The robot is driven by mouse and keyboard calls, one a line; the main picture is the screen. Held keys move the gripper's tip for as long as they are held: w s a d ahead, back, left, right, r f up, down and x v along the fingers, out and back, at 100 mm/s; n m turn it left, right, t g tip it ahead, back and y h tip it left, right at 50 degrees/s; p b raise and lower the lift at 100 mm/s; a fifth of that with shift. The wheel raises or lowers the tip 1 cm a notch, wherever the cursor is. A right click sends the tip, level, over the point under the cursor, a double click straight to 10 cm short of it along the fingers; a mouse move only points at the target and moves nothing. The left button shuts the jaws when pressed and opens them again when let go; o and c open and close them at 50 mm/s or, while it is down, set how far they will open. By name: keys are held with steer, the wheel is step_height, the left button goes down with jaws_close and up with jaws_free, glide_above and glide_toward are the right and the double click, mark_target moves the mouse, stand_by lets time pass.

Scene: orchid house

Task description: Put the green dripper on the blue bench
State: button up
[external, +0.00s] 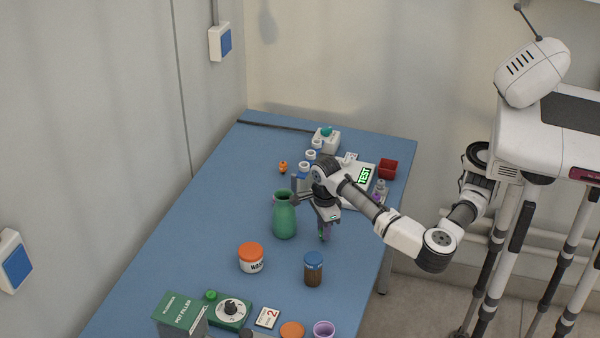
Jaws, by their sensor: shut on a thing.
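The blue bench (215,215) runs along the wall. My gripper (325,222) points down over the bench's right part, just right of a green vase (285,216). It is shut on a small slim thing with green and purplish parts, which seems to be the green dripper (324,232). Most of this thing is hidden by the jaws, and I cannot tell whether its lower end touches the bench.
An orange-lidded jar (251,258) and a blue-capped brown jar (313,270) stand in front of my gripper. A green box (181,315) and a dial device (231,309) are at the near end. A red tray (388,169) stands far right. The bench's left side is clear.

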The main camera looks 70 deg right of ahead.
steer(key=shift+f, duration=0.1)
steer(key=o, duration=1)
steer(key=shift+c, duration=0.2)
step_height(320, 180, up, 12)
